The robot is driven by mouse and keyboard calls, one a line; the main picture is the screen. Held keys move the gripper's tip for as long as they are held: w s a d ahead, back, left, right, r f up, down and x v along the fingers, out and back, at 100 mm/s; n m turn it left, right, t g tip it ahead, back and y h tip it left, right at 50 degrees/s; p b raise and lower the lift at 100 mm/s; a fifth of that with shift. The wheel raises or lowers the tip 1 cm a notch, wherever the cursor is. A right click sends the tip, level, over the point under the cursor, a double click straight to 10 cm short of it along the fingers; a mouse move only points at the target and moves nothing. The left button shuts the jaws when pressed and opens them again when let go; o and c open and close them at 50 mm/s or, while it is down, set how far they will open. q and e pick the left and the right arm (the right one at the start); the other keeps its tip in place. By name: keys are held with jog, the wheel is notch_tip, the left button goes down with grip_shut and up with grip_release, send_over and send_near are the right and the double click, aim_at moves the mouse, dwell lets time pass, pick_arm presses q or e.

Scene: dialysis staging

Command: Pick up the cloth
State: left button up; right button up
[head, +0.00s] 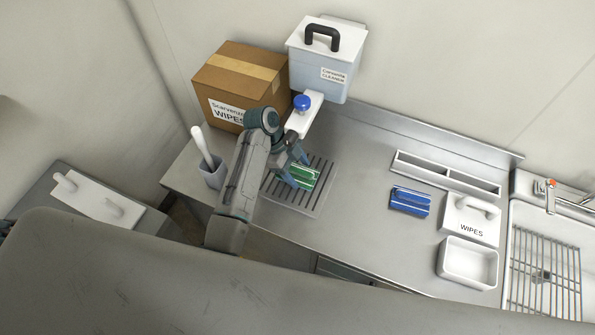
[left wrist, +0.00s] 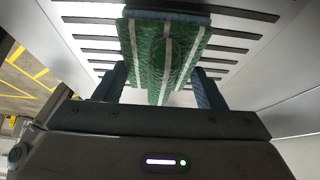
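A green cloth with pale stripes (head: 306,177) lies on the slotted drain grate (head: 318,205) set in the steel counter. My left gripper (head: 296,170) is low over the grate, with its fingers at either side of the cloth. In the left wrist view the green cloth (left wrist: 166,48) shows between the two spread fingers, with a gap visible beside each finger. A blue edge shows at the cloth's far end. My right gripper is not in view.
A cardboard wipes box (head: 238,82), a lidded cleaner container (head: 321,77) and a blue-capped white dispenser (head: 303,116) stand behind. A grey holder with a white handle (head: 213,175) is left. A divided tray (head: 445,175), wipes box (head: 470,219), white bin (head: 467,264) and sink rack (head: 540,285) are right.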

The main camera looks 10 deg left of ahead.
aim_at(301, 169)
pick_arm(q)
jog(key=c, duration=0.5)
jog(key=shift+r+b, duration=0.6)
jog(key=shift+r, duration=0.25)
jog(key=shift+r+b, duration=0.45)
jog(key=shift+r, duration=0.25)
jog(key=s, duration=0.3)
jog(key=shift+a+b, duration=0.25)
jog(key=shift+b, duration=0.15)
jog(key=s+a, duration=0.3)
jog(key=s, duration=1.1)
jog(key=shift+s+r+p, duration=0.25)
jog(key=shift+s+p, duration=0.1)
